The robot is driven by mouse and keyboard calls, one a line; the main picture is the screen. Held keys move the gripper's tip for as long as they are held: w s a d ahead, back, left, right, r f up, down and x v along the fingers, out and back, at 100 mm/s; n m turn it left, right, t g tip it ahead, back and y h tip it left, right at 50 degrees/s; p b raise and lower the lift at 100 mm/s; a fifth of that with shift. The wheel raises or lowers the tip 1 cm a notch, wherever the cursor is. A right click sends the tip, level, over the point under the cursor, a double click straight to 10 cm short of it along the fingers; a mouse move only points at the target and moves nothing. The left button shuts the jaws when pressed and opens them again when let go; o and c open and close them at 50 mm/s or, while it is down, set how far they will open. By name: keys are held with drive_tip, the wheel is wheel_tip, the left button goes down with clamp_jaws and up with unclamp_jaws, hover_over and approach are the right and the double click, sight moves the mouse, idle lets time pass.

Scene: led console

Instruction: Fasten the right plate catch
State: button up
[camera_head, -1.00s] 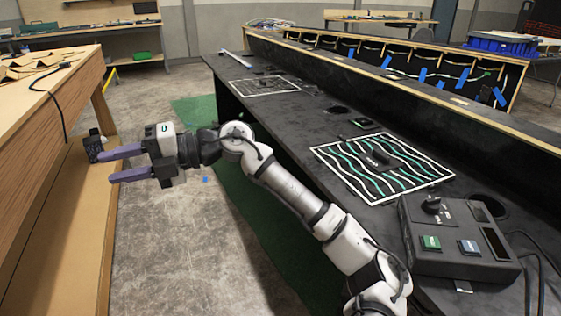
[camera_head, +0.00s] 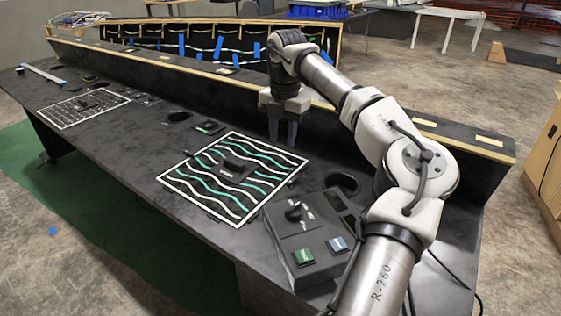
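The right plate (camera_head: 213,200), a white-framed square with wavy white and green lines, lies on the black console top. A dark raised piece (camera_head: 235,166) with a small label sits near its middle. I cannot tell whether this piece is the catch or how it is set. My gripper (camera_head: 282,140) points down behind and to the right of the plate, apart from the dark piece. Its two purple-grey fingers show a gap with nothing seen between them. Its height over the console is unclear.
A control box (camera_head: 306,236) with a black knob (camera_head: 294,210), a green button (camera_head: 304,257) and a blue button (camera_head: 338,245) stands in front, partly behind my arm. A second plate (camera_head: 84,108) lies farther left. A raised ledge (camera_head: 220,82) runs along the console's back.

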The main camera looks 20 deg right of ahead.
sight(290, 181)
drive_tip(key=shift+m, duration=0.3)
drive_tip(key=f, duration=0.4)
drive_tip(key=d+f, duration=0.1)
drive_tip(key=f, duration=0.3)
drive_tip(key=d+f, duration=0.1)
drive_tip(key=f, duration=0.4)
drive_tip(key=shift+s, duration=0.25)
drive_tip(key=shift+c, duration=0.4)
clamp_jaws()
